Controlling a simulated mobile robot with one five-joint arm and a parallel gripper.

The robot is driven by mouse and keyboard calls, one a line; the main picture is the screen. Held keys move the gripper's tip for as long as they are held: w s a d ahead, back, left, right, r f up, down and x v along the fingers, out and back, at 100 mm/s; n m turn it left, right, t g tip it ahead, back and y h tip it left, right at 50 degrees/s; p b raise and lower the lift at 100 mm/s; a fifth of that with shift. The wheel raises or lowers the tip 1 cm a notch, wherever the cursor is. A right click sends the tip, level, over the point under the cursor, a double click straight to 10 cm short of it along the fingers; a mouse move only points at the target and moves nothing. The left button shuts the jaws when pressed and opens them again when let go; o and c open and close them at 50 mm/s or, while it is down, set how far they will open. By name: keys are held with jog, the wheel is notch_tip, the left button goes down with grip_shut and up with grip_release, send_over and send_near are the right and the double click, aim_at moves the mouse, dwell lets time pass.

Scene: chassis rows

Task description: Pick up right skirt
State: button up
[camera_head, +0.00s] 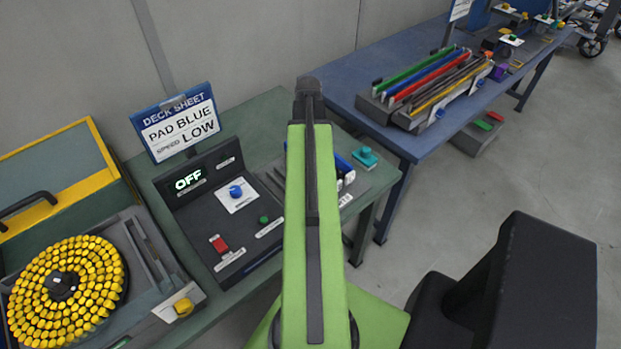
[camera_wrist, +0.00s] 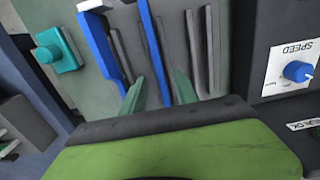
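Two long narrow blue bars, which look like the skirts, show in the wrist view: one (camera_wrist: 101,47) at left and one (camera_wrist: 153,42) nearer the middle, both in a grey slotted rack (camera_wrist: 224,40). I cannot tell for certain which is the right skirt. My gripper (camera_wrist: 161,76) has its two green fingers apart, one on each side of the middle blue bar, with the bar lying between them. I cannot tell whether they touch it. In the head view my arm hides the gripper and most of the rack; a bit of blue bar (camera_head: 346,166) shows beside the arm.
A teal block (camera_head: 364,157) sits right of the rack. A control console (camera_head: 222,215) reading OFF and a deck sheet sign (camera_head: 178,121) stand left. A yellow-filled round feeder (camera_head: 66,290) is further left. A blue bench (camera_head: 360,75) with coloured bars stands behind.

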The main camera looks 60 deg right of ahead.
notch_tip(320, 180, down, 5)
jog(key=b, duration=0.5)
jog(key=shift+s+f, duration=0.15)
jog(key=shift+f, duration=0.05)
jog(key=shift+r, duration=0.15)
grip_shut()
dwell(0.9)
